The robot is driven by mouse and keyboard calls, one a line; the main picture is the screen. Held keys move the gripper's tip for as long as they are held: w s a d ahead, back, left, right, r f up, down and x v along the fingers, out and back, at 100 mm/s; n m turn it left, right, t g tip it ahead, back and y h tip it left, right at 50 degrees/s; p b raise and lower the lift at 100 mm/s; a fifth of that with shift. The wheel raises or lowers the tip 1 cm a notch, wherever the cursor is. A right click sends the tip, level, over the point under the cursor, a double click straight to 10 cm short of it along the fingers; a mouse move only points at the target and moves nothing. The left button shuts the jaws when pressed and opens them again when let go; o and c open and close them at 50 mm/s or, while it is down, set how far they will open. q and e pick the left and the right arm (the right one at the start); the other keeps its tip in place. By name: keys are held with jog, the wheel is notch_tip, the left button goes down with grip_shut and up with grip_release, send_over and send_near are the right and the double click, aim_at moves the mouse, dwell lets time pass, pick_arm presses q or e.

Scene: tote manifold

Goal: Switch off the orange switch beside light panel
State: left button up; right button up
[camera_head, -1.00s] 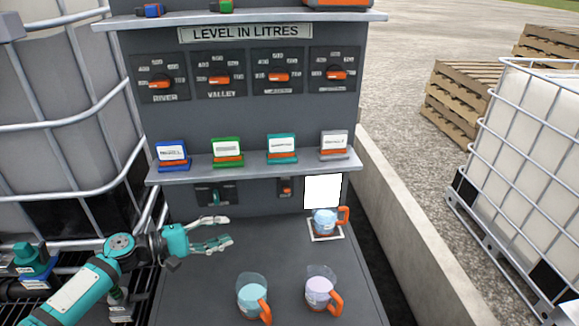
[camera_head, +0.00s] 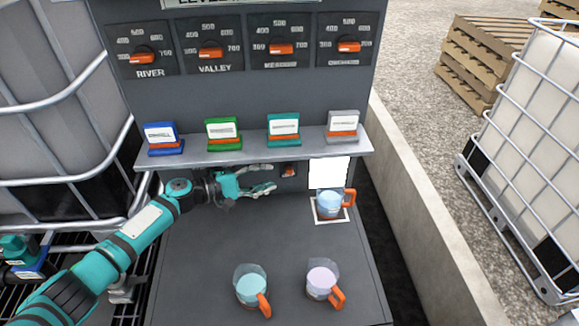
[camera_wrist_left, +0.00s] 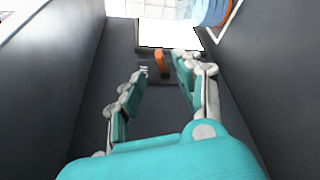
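The orange switch (camera_head: 290,171) sits on a small dark plate on the grey back wall, just left of the bright white light panel (camera_head: 328,172). My left gripper (camera_head: 272,178) is open, with its fingertips a little left of the switch in the head view. In the left wrist view, the orange switch (camera_wrist_left: 160,62) shows between and beyond the two open fingers (camera_wrist_left: 162,70), with the light panel (camera_wrist_left: 168,34) beyond it. I cannot tell whether a fingertip touches the switch. My right gripper is in neither view.
A jug of blue liquid (camera_head: 329,204) with an orange handle stands on a white-outlined square below the panel. Two more jugs, cyan (camera_head: 250,287) and lilac (camera_head: 320,280), stand nearer. A shelf (camera_head: 255,151) with several labelled cards overhangs the switch. The worktop's left part is clear.

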aim_at(289, 170)
pick_arm(q)
jog(key=p+x, duration=0.1)
jog(key=x, duration=0.6)
jog(key=shift+w+d, duration=0.15)
jog(key=shift+d, duration=0.1)
jog(key=shift+c, duration=0.4)
